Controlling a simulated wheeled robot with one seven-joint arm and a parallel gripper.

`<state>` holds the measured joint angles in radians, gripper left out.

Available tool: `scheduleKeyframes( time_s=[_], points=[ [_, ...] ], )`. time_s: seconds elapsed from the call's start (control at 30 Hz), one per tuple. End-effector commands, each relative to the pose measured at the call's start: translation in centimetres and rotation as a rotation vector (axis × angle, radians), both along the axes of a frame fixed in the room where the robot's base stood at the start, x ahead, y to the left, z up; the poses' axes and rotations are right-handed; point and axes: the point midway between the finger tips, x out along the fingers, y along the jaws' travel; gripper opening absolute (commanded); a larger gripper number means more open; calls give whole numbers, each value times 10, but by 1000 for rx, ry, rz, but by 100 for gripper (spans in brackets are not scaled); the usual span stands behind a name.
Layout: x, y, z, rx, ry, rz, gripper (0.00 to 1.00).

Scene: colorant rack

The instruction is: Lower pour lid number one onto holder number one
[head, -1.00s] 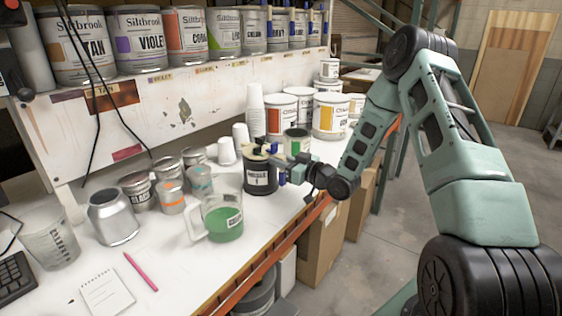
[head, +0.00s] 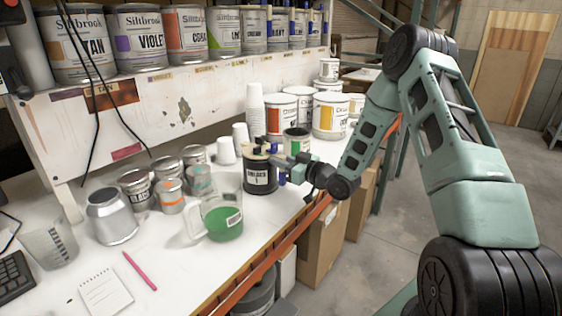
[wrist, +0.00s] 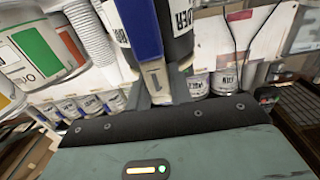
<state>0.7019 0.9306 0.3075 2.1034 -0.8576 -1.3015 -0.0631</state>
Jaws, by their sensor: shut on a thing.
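Holder number one (head: 259,178), a dark cylinder with a white label bearing a 1, stands upright on the white bench. In the wrist view its dark, labelled side (wrist: 180,25) is just beyond my gripper. My gripper (head: 281,163) reaches in from the right at the holder's upper part. It is shut on a part of pour lid number one; a grey tab marked 1 (wrist: 155,78) shows between the fingers, with a blue piece (wrist: 142,30) beyond. The lid's dark top piece (head: 261,141) shows over the holder. Whether the lid touches the holder's rim is hidden.
A glass jug of green liquid (head: 222,220) stands in front of the holder. Stacked white cups (head: 256,108) and a green-labelled can (head: 296,142) are close behind. Small tins (head: 137,188) stand to the left. The bench's orange front edge (head: 262,270) is near.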

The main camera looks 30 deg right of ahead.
Motion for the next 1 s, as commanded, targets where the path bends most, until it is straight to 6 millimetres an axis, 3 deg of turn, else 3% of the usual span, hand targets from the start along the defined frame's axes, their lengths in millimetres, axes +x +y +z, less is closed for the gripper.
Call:
scheduleKeyframes(
  time_s=[0.73, 0.77, 0.83, 1.0],
  points=[
    [0, 0, -9, 0, -1, 0, 0],
    [0, 0, -9, 0, -1, 0, 27],
    [0, 0, -9, 0, -1, 0, 46],
    [0, 0, -9, 0, -1, 0, 47]
  ],
)
